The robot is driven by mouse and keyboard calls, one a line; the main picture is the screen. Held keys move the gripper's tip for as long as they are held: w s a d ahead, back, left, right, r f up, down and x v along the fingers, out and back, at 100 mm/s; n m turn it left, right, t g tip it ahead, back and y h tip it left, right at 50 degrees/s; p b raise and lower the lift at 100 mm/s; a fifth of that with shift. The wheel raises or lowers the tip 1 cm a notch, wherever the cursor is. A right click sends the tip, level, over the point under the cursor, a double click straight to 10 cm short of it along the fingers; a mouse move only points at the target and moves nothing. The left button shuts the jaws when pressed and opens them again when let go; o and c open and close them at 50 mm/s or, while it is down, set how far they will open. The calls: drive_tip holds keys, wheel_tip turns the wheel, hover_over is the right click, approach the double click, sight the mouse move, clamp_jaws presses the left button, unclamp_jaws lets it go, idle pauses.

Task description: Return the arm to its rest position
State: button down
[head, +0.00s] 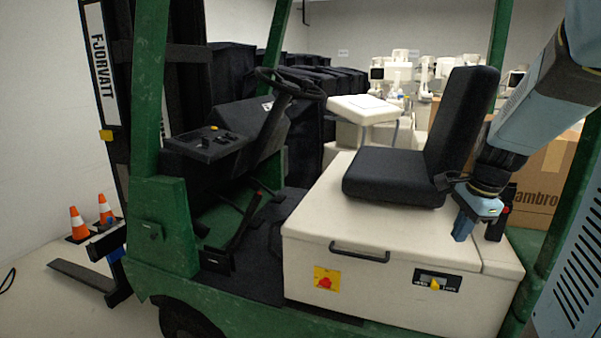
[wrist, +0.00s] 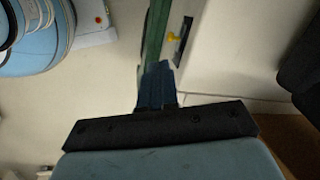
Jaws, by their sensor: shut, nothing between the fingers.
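My gripper (head: 463,236) hangs at the end of my light blue arm (head: 545,105), fingers pointing down, beside the black seat (head: 400,180) and in front of the white seat box of a green forklift. In the wrist view its blue fingers (wrist: 156,82) are together with nothing held between them. A black panel with a yellow switch (head: 437,284) is on the box's side, below and left of the gripper; it also shows in the wrist view (wrist: 181,42), just beyond the fingertips. In the head view the fingers and panel appear apart.
The forklift's green rear post (head: 568,215) and a cardboard box (head: 540,190) are close to the arm. A yellow plate with a red knob (head: 326,279) is on the seat box (head: 380,250). Covered dark carts (head: 320,80) and white machines (head: 395,70) stand behind. Two traffic cones (head: 78,222) stand at left.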

drive_tip(key=s+a+r+n+t, duration=0.1)
drive_tip(key=s+a+r+n, duration=0.3)
drive_tip(key=s+a+n, duration=0.2)
drive_tip(key=s+a+r+n+t+h, duration=0.1)
drive_tip(key=s+a+r+n+t, duration=0.1)
drive_tip(key=s+a+r+n, duration=0.3)
drive_tip(key=s+a+n, duration=0.1)
drive_tip(key=s+n, duration=0.2)
drive_tip(key=n, duration=0.3)
drive_tip(key=shift+a+t, duration=0.3)
drive_tip(key=shift+a, duration=0.1)
drive_tip(key=c, duration=1.8)
unclamp_jaws()
